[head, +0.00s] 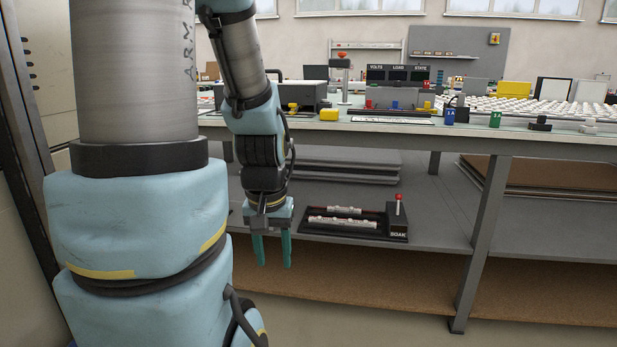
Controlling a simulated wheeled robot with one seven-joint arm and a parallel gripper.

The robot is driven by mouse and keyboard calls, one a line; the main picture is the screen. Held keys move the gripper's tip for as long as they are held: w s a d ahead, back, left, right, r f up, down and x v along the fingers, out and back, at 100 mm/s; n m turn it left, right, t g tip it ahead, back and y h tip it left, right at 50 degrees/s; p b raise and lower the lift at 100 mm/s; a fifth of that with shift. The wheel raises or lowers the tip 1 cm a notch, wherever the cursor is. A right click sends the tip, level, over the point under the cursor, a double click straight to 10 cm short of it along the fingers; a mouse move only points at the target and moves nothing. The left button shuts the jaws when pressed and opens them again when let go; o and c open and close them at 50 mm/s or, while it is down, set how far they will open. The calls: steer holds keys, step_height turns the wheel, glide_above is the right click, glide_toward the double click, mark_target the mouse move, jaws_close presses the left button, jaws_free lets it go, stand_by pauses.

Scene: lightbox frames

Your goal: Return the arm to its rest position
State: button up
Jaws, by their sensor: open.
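My arm (140,215) fills the left of the head view, with blue joint covers and grey ribbed links. Its forearm hangs down in front of the workbench. My gripper (273,250) points straight down with its two teal fingers apart and nothing between them. It is below the bench top, in front of the lower shelf, just left of a black tray marked "SOAK" (398,235). The fingers look clear of the tray, but their distance from the shelf edge is hard to tell.
A grey bench leg (481,240) stands to the right. A cabinet (20,130) is close at far left. Floor (400,325) shows in front.

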step_height(320, 180, up, 25)
steer(key=p, duration=2.3)
